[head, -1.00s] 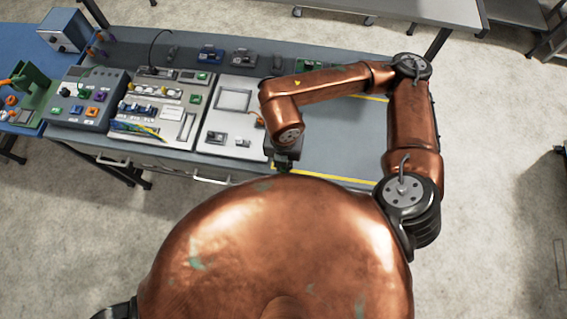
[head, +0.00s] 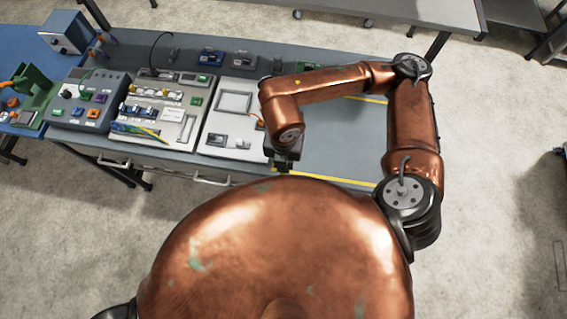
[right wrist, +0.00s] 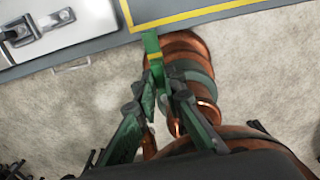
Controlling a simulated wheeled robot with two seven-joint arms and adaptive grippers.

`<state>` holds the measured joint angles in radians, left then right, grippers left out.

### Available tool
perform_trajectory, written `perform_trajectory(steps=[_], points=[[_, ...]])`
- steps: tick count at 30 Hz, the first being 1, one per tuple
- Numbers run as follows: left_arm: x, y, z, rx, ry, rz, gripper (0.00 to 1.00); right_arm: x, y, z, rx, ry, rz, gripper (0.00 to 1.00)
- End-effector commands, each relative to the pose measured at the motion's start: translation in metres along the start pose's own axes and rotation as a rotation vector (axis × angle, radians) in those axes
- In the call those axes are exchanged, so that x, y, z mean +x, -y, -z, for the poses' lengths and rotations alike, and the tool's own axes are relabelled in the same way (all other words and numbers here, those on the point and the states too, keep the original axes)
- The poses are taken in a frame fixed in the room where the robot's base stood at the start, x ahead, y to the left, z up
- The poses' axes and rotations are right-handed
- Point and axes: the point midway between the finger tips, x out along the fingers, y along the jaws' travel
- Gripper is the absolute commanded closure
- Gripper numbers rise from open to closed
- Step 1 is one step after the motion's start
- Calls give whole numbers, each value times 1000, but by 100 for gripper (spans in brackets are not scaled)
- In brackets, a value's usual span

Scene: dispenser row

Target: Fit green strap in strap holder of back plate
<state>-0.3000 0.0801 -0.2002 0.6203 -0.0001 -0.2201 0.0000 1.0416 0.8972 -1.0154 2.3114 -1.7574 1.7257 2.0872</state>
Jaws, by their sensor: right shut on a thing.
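My right gripper (right wrist: 165,95) is shut on the green strap (right wrist: 153,47), a narrow green piece with a yellow band that sticks out past the fingertips. In the head view my right gripper (head: 284,162) points down near the front edge of the bench, and the strap cannot be made out there. A light plate (head: 209,139) with a square frame and small dark fittings lies just left of the gripper; part of it is hidden by my arm. I cannot tell which fitting is the strap holder. My left gripper is not in view.
The bench (head: 335,146) has free room right of the plate, edged by yellow lines. Further left stand a light panel with switches (head: 184,135) and a grey control box (head: 85,120). Small blue and grey parts (head: 210,57) lie at the back.

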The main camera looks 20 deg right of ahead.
Motion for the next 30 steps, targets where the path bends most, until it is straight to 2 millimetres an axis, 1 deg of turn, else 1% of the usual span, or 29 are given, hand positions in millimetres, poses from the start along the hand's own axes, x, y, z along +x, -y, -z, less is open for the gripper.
perform_trajectory(steps=[8,19,30], points=[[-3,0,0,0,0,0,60,-4,0,0,0,0,0,100],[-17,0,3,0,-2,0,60,-30,0,0,0,1,0,100],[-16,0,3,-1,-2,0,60,-30,0,-1,-12,0,1,100]])
